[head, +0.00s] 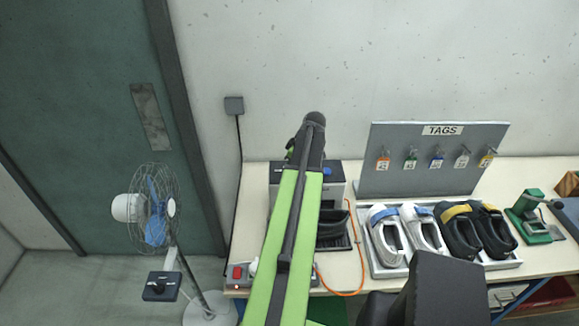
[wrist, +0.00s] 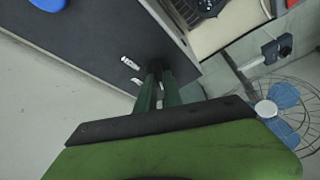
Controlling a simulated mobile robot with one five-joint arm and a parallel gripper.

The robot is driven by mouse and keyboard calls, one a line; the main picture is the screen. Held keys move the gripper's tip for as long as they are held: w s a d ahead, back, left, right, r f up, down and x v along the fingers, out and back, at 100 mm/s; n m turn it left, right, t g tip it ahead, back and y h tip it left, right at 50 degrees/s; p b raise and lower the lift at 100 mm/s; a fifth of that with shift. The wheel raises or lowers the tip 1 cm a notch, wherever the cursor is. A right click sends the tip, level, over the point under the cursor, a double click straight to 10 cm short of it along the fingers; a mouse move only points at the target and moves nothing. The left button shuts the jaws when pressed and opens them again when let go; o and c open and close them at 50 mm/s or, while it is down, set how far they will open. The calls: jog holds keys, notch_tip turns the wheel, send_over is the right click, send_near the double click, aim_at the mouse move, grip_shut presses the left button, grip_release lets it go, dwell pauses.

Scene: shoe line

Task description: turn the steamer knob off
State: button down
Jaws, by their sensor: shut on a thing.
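The steamer (head: 335,190) is a grey and dark box at the back left of the workbench, partly hidden by my arm in the head view. Its dark panel (wrist: 85,45) fills the upper left of the wrist view, with small white markings beside my fingertips. My gripper (wrist: 157,78) is shut on a small dark knob (wrist: 156,67) near the panel's edge. The fingers mostly cover the knob, so which way it points cannot be told. My gripper's fingers are hidden in the head view.
A blue part (head: 327,171) shows on the steamer. A tray (head: 375,268) of several shoes and a TAGS board (head: 380,150) stand to the right. A red switch (head: 237,272) and orange cord (head: 360,270) lie near the front edge. A fan (head: 157,215) stands left.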

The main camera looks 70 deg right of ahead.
jog(key=shift+a, duration=0.1)
jog(key=c, duration=1.5)
grip_release()
jog(key=shift+w, duration=0.15)
jog(key=p+v, duration=1.6)
jog(key=v, duration=0.1)
jog(key=shift+r, duration=0.2)
